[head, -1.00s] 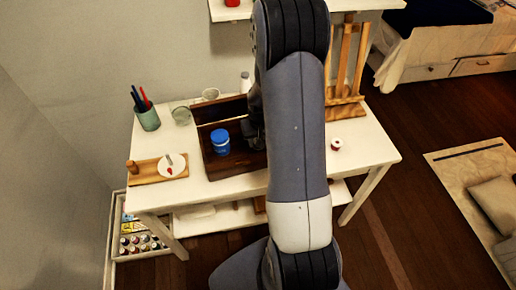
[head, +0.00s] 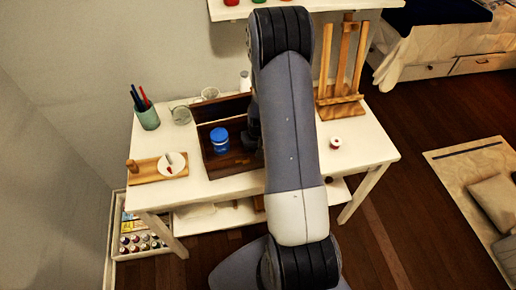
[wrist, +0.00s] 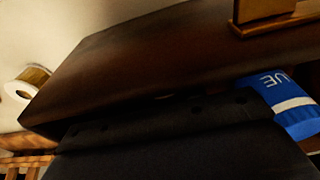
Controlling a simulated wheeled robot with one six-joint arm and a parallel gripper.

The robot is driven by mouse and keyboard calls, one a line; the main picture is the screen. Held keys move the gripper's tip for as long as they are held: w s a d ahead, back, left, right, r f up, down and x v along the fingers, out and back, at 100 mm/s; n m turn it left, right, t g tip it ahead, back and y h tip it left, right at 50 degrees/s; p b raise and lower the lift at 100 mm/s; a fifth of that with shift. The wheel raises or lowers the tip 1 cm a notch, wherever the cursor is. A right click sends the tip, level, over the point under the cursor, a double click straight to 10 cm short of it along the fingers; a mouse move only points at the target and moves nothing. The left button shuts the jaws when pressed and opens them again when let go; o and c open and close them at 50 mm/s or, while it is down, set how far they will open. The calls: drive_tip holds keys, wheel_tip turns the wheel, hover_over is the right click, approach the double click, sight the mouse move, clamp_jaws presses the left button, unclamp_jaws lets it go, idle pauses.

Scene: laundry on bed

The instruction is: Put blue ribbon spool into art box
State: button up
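The art box (head: 232,168) is an open dark wooden box on the white table; its dark brown wood fills much of the wrist view (wrist: 150,55). A blue cylinder (head: 220,139) stands inside it, left of my gripper. In the wrist view this blue cylinder (wrist: 283,103) shows a white band and the letters "UE"; whether it is the ribbon spool or a jar, I cannot tell. My gripper (head: 252,140) is low at the box's right side, mostly hidden behind my arm. Its dark body covers the bottom of the wrist view, and its fingertips are not clearly visible.
A small white spool with red (head: 335,142) lies on the table to the right. A wooden easel (head: 341,100) stands at the back right.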

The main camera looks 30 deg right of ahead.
drive_tip(key=o, duration=0.5)
drive_tip(key=shift+c, duration=0.2)
wheel_tip(320, 180, up, 12)
drive_tip(key=s, duration=0.1)
drive_tip(key=shift+s+a, duration=0.2)
drive_tip(key=shift+s, duration=0.2)
drive_tip(key=shift+r, duration=0.1)
